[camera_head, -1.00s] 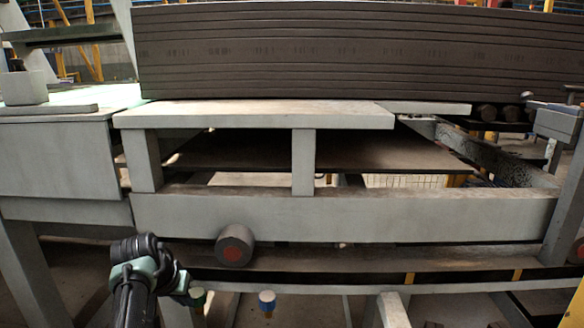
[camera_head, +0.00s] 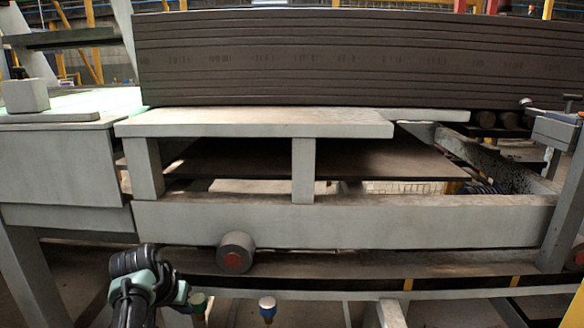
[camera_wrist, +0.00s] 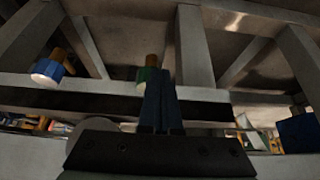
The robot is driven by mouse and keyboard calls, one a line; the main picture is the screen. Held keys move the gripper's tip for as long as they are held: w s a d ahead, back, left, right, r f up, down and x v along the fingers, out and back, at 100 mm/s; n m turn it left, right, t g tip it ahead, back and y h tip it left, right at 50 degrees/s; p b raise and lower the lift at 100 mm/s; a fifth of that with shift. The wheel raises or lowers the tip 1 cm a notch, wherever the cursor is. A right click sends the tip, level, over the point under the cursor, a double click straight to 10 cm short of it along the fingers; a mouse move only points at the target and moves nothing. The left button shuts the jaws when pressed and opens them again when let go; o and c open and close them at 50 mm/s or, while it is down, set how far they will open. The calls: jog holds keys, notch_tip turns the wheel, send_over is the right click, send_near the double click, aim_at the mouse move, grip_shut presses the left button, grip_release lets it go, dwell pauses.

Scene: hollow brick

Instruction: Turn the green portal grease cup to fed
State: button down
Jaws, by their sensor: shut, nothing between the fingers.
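The green grease cup (camera_head: 198,302) hangs low under the front of the grey frame, right beside my arm. In the wrist view the green cup (camera_wrist: 147,75) shows a brass stem on a green body with a pale face. My gripper (camera_wrist: 161,84) is shut, its two dark fingers together and empty. Its tips overlap the right part of the green cup in that view; I cannot tell whether they touch it. Its fingertips are not clear in the head view. A blue cup (camera_head: 267,307) hangs to the right of the green one; it also shows at left in the wrist view (camera_wrist: 47,72).
A dark roller with a red centre (camera_head: 236,252) sticks out above the cups. The grey beam (camera_head: 340,220) runs across above them, and a lower rail (camera_head: 330,294) passes close by. A dark blue block (camera_wrist: 298,132) is at right in the wrist view.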

notch_tip(320, 180, up, 6)
jog(key=p, duration=0.5)
jog(key=shift+s, duration=0.1)
notch_tip(320, 180, down, 6)
jog(key=d+b, duration=0.2)
jog(key=b, duration=0.2)
dwell(0.6)
jog(key=shift+d, duration=0.1)
